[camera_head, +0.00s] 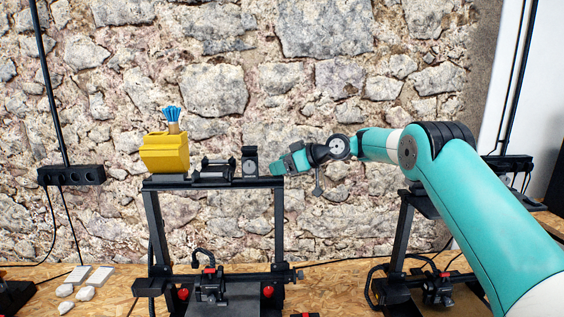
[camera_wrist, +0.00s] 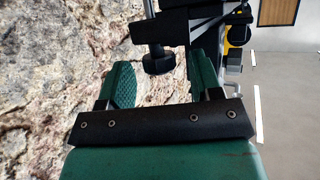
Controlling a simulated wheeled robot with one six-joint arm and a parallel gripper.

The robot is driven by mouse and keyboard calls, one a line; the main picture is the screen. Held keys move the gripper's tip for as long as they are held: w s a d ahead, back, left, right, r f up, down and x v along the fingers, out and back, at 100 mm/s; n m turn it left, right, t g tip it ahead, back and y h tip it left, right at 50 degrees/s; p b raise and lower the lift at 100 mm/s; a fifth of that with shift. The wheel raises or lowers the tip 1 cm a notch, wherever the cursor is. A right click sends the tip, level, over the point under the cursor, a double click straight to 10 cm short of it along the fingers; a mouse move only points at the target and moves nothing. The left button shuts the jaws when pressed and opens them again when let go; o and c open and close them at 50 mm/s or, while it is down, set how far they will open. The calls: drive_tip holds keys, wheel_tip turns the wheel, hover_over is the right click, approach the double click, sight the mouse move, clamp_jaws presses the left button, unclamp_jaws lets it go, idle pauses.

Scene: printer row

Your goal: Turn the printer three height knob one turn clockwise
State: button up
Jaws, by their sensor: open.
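A black round knob (camera_wrist: 158,63) on a metal rod shows in the wrist view, ahead of my gripper (camera_wrist: 160,72). The gripper's two green fingers are spread, one on each side of the knob in the picture, with gaps and no visible contact. The knob's depth relative to the fingertips is hard to tell. In the head view my gripper (camera_head: 280,167) is at the upper right corner of the middle printer (camera_head: 279,235), and no knob shows clearly there. No label shows which printer is number three.
Another printer (camera_head: 402,235) stands at right, partly behind my arm. White pieces (camera_head: 80,274) lie on the wooden bench at left. A stone wall is behind.

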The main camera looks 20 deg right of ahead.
drive_tip(key=c, duration=0.9)
drive_tip(key=shift+f+b, duration=0.1)
drive_tip(key=shift+b, duration=0.35)
drive_tip(key=b, duration=0.2)
drive_tip(key=m+t+h+b, duration=0.1)
drive_tip(key=b, duration=0.1)
drive_tip(key=shift+s+a+f+t, duration=0.15)
drive_tip(key=shift+f+t, duration=0.1)
drive_tip(key=shift+t, duration=0.05)
drive_tip(key=m+h+b, duration=0.1)
drive_tip(key=b, duration=0.1)
drive_tip(key=m+t+h+b, duration=0.1)
drive_tip(key=b, duration=0.2)
drive_tip(key=shift+s+a+m+t, duration=0.1)
drive_tip(key=shift+a+m+t, duration=0.1)
drive_tip(key=shift+m+t, duration=0.15)
drive_tip(key=m+h+b, duration=0.1)
drive_tip(key=m+t+h+b, duration=0.1)
drive_tip(key=m+h+b, duration=0.1)
drive_tip(key=h+b, duration=0.1)
drive_tip(key=shift+s+a+r+m+t, duration=0.1)
drive_tip(key=shift+a+r+m+t, duration=0.15)
drive_tip(key=shift+m+t, duration=0.1)
drive_tip(key=m+h, duration=0.2)
drive_tip(key=shift+a+r+h, duration=0.1)
drive_tip(key=shift+a+h, duration=0.05)
drive_tip(key=shift+h, duration=0.25)
drive_tip(key=shift+r+m+h, duration=0.1)
drive_tip(key=shift+m+h, duration=1.2)
drive_tip(key=shift+m, duration=0.1)
